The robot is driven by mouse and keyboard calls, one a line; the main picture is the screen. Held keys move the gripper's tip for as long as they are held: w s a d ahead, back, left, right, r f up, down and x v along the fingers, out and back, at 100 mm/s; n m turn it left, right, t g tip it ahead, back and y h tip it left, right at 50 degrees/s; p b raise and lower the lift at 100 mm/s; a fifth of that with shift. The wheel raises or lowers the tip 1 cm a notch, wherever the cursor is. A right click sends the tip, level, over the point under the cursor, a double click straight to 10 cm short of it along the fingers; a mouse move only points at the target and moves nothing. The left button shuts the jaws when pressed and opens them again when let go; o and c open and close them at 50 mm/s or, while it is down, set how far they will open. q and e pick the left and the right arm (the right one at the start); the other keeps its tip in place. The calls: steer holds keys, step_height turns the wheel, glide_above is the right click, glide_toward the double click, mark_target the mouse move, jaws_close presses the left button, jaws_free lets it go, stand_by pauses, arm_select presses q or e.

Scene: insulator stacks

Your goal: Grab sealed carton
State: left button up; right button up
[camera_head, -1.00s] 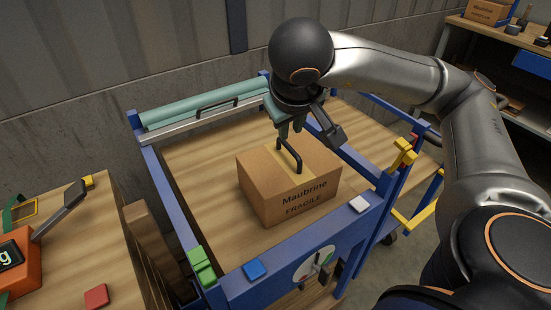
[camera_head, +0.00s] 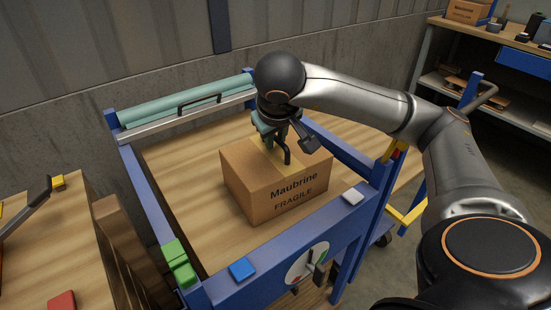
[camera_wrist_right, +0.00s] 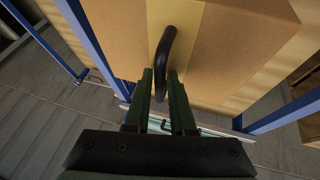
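The sealed carton (camera_head: 270,185) is a brown box marked "Maubrine FRAGILE", with a yellow tape strip and a black handle (camera_head: 287,152) on top. It rests on the wooden deck of a blue cart. My right gripper (camera_head: 277,140) points down at the handle. In the right wrist view, its two dark green fingers (camera_wrist_right: 160,80) stand on either side of the handle (camera_wrist_right: 166,45), with narrow gaps. They look open, and the carton (camera_wrist_right: 230,50) fills the view beyond them. Contact with the handle is unclear. My left gripper is not in view.
The blue cart frame (camera_head: 310,237) surrounds the deck, with a teal roll (camera_head: 185,103) along the back. A wooden table (camera_head: 50,235) stands left. The deck is clear around the carton.

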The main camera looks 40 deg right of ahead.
steer(key=shift+f, duration=0.1)
steer(key=shift+c, duration=0.2)
jaws_close()
stand_by(1.1)
steer(key=shift+w+d+r, duration=0.1)
steer(key=shift+r, duration=0.1)
